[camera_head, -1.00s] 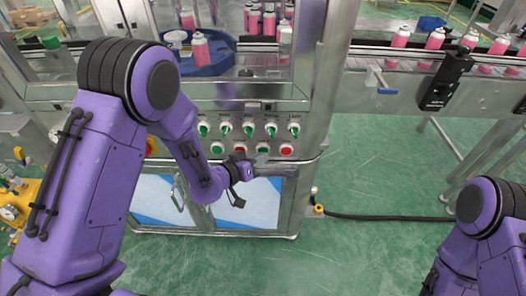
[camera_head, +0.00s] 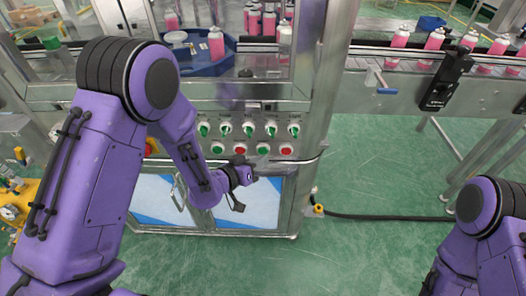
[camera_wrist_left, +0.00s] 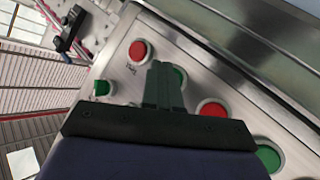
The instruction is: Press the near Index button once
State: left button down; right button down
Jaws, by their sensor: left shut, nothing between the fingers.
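The panel's lower row holds a green button (camera_head: 217,147), a red button (camera_head: 240,148), another green button (camera_head: 263,148) and a red button (camera_head: 287,148). Their labels are too small to read, so I cannot tell which is Index. My left gripper (camera_head: 262,166) is shut and empty just below the right-hand green button. In the left wrist view, the shut fingers (camera_wrist_left: 163,86) partly cover a green button (camera_wrist_left: 181,76), between a red button (camera_wrist_left: 139,50) and another red button (camera_wrist_left: 212,108). I cannot tell whether they touch it. My right gripper is out of view.
A row of green switches (camera_head: 226,129) sits above the buttons. Cabinet doors (camera_head: 245,205) lie below my left gripper. A conveyor (camera_head: 410,85) with pink cans runs at the right. A black cable (camera_head: 390,217) crosses the open green floor.

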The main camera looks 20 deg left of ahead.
pick_arm(q)
jog(key=shift+s+d, duration=0.2)
jog(key=shift+s, duration=0.6)
jog(key=shift+s+d, duration=0.25)
jog(key=shift+s, duration=0.55)
jog(key=shift+s+d, duration=0.2)
jog(key=shift+s, duration=0.6)
